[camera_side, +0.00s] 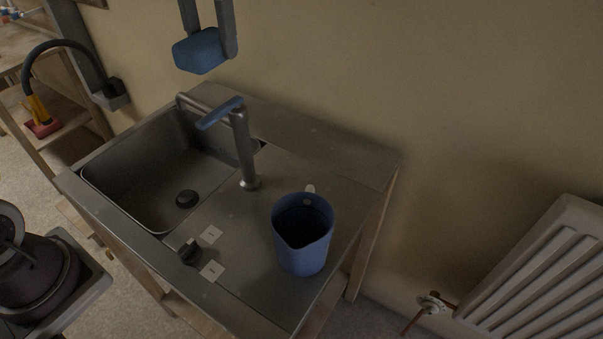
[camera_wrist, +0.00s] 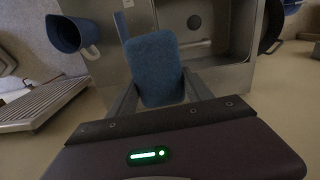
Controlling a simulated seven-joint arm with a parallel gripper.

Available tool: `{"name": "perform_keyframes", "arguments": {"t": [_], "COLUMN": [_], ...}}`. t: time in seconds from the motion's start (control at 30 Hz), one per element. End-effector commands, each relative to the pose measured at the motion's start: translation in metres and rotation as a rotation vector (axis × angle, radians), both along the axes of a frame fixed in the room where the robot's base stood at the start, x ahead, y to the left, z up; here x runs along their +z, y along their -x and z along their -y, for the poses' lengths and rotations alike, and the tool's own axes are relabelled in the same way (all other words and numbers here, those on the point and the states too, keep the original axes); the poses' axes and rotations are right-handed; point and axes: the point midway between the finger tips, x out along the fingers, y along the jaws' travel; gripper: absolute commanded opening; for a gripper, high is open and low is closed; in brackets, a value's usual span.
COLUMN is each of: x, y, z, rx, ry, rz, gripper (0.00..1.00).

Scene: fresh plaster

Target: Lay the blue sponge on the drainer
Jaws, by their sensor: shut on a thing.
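The blue sponge (camera_side: 198,52) is held high in the air above the back of the sink unit, in front of the wall. My gripper (camera_side: 210,47) is shut on it, one finger on each side. In the wrist view the sponge (camera_wrist: 155,68) fills the space between the fingers (camera_wrist: 158,92) and hides part of what lies beyond. The drainer appears to be the flat steel surface (camera_side: 232,262) to the right of the basin. A blue jug (camera_side: 304,250) stands upright on it, towards its right side.
The tap (camera_side: 243,150) with a blue lever rises between basin (camera_side: 135,185) and drainer. Two small white cards (camera_side: 211,234) and a dark knob (camera_side: 188,250) are near the front edge. A radiator (camera_side: 540,275) stands at the right. The drainer's middle is clear.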

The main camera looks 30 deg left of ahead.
Motion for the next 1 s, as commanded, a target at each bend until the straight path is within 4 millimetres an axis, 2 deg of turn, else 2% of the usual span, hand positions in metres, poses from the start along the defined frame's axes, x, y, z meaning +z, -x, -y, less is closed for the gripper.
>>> {"name": "perform_keyframes", "arguments": {"t": [0.03,0.17,0.37,0.57,0.8,0.9,1.0], "x": [0.004,0.009,-0.016,-0.061,-0.138,-0.159,-0.172], "y": [0.006,0.017,0.006,-0.015,-0.035,-0.039,-0.041], "z": [0.014,0.048,0.081,0.117,0.175,0.191,0.198], "rx": [-0.009,0.022,0.262,0.632,1.231,1.410,1.503], "ry": [-0.002,-0.004,0.000,-0.004,-0.009,-0.007,-0.006], "rz": [0.000,-0.001,-0.006,-0.012,-0.010,-0.006,-0.004], "gripper": [0.20,0.20,0.20,0.20,0.20,0.20,0.20]}}
